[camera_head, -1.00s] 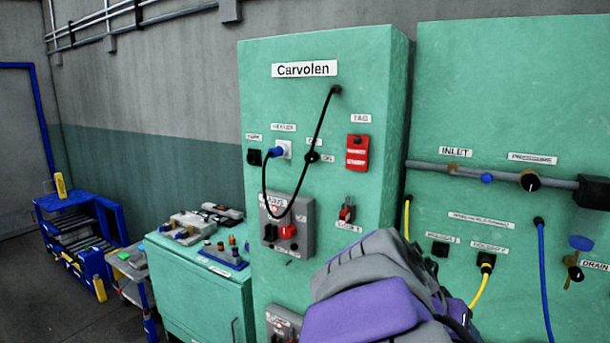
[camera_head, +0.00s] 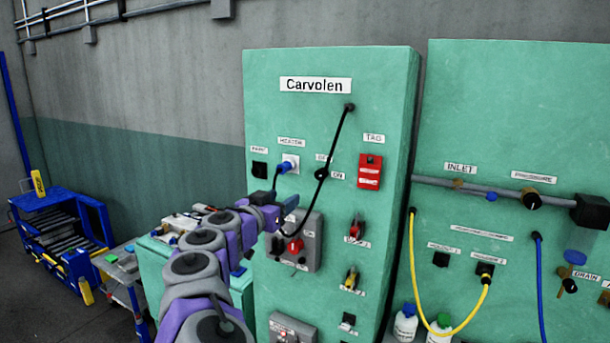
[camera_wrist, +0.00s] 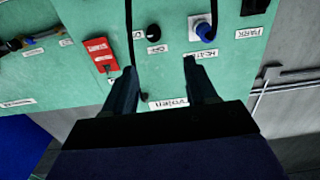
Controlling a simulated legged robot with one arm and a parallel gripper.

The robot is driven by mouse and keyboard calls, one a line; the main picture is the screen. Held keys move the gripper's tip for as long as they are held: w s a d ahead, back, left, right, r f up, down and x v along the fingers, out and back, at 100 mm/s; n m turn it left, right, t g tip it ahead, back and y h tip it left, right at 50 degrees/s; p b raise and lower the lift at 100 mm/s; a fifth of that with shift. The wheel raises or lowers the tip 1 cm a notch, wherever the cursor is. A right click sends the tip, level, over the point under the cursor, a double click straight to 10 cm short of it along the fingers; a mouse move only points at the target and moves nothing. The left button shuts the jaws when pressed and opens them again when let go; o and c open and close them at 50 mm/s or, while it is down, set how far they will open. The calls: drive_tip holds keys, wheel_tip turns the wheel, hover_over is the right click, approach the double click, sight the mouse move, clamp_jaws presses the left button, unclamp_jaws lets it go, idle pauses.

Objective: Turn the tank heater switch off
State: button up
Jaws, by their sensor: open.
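The green cabinet (camera_head: 270,125) labelled Carvolen carries a small black knob switch (camera_head: 321,174) between OFF and ON labels; its exact setting is too small to tell. The knob also shows in the upside-down wrist view (camera_wrist: 153,31). Left of it in the head view, a blue plug (camera_head: 287,166) sits in the socket by the HEATER label (camera_head: 291,142). My gripper (camera_head: 284,193) is open and empty, left of and below the knob in the head view. In the wrist view its fingertips (camera_wrist: 158,70) point at the panel, with the knob between their directions, apart from them.
A black cable (camera_head: 336,138) hangs across the panel close to the knob. A red tag box (camera_head: 370,171) is to the right. A grey box with a red knob (camera_head: 307,255) is below. A second green cabinet (camera_head: 510,120) stands right, with a pipe and yellow cable.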

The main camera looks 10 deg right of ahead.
drive_tip(key=w+d, duration=0.3)
drive_tip(key=d, duration=0.3)
approach(319, 177)
drive_tip(key=x, duration=0.3)
drive_tip(key=p+x, duration=0.1)
drive_tip(key=x, duration=0.3)
drive_tip(key=shift+s+d+f, duration=0.1)
drive_tip(key=shift+s+d, duration=0.05)
drive_tip(key=shift+d, duration=0.25)
drive_tip(key=shift+x, duration=1.4)
drive_tip(key=shift+a, duration=0.85)
drive_tip(key=c, duration=0.4)
drive_tip(key=shift+c, duration=1)
drive_tip(key=shift+s+d, duration=0.1)
drive_tip(key=shift+d, duration=0.15)
drive_tip(key=c, duration=0.5)
